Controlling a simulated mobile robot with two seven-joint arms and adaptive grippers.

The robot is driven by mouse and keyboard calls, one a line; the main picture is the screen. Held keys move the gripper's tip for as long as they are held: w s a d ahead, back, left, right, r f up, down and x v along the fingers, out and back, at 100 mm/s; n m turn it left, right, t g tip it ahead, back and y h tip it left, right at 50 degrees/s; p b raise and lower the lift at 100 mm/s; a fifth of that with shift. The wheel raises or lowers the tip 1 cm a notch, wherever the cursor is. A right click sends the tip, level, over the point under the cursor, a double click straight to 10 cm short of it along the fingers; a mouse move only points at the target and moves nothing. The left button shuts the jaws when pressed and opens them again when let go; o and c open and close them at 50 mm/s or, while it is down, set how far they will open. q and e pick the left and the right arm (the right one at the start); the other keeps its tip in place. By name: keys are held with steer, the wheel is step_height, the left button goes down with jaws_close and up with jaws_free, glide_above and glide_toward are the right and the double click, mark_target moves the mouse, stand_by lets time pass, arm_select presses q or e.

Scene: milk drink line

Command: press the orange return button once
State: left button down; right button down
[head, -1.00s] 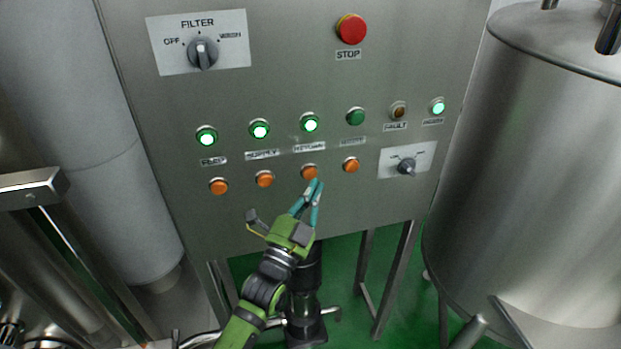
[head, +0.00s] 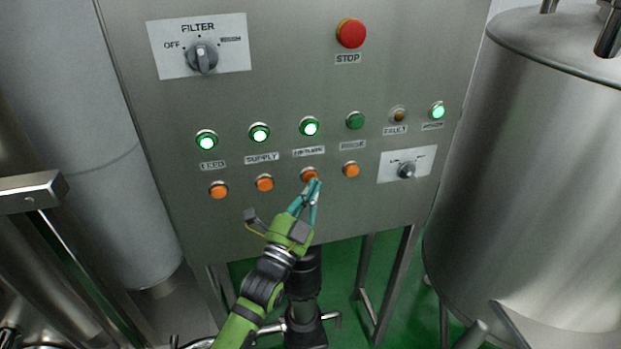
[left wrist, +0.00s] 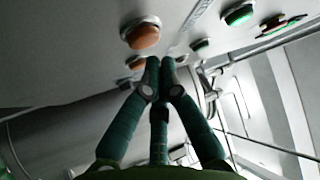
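The orange return button (head: 309,174) is on the grey panel, under the lit green return lamp (head: 310,127). My left gripper (head: 314,183) is at its lower right edge, with the fingertips overlapping that edge in the head view. I cannot tell whether they touch it. The teal fingers are together with nothing between them. In the left wrist view the fingertips (left wrist: 160,62) are close to two orange buttons, a near one (left wrist: 143,34) and a farther one (left wrist: 136,62) beside the tips. I cannot tell which is return. My right gripper is not in view.
Neighbouring orange buttons sit to the left (head: 264,183) and right (head: 351,170). Above are a red stop button (head: 351,33) and a filter knob (head: 203,55). A second knob (head: 407,170) is at right. A steel tank (head: 540,170) stands right of the panel.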

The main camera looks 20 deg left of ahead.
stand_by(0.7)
arm_select(q)
steer(key=shift+w+a, duration=0.25)
steer(key=shift+w, duration=0.15)
steer(key=shift+w+a, duration=0.25)
steer(key=shift+w, duration=0.05)
stand_by(0.8)
steer(key=shift+d, duration=0.1)
steer(key=shift+s+d, duration=0.4)
steer(key=shift+s, duration=0.3)
steer(key=s+d+p, duration=0.1)
steer(key=s, duration=0.1)
steer(key=s+d+p, duration=0.1)
steer(key=s, duration=0.1)
steer(key=shift+d, duration=0.4)
